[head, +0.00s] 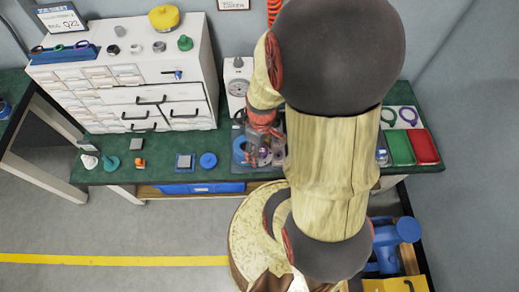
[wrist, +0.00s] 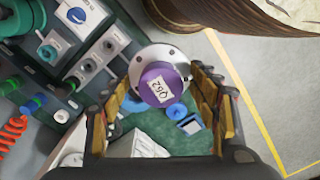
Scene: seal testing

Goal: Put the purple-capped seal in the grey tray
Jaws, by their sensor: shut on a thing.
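In the wrist view the purple-capped seal (wrist: 158,84) sits between the two fingers of my gripper (wrist: 164,92). Its purple cap faces the camera and bears a white label that reads like Q62. A pale round flange (wrist: 142,62) with small holes shows around the cap. My gripper is shut on this seal, above the green bench. In the head view my gripper (head: 263,133) is in front of the bench's cluttered middle, and the seal is hard to make out there. I cannot pick out a grey tray for sure; my arm hides part of the bench.
A green tray (head: 400,149) and a red tray (head: 423,146) lie at right. A blue disc (head: 208,160) lies left of my gripper.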

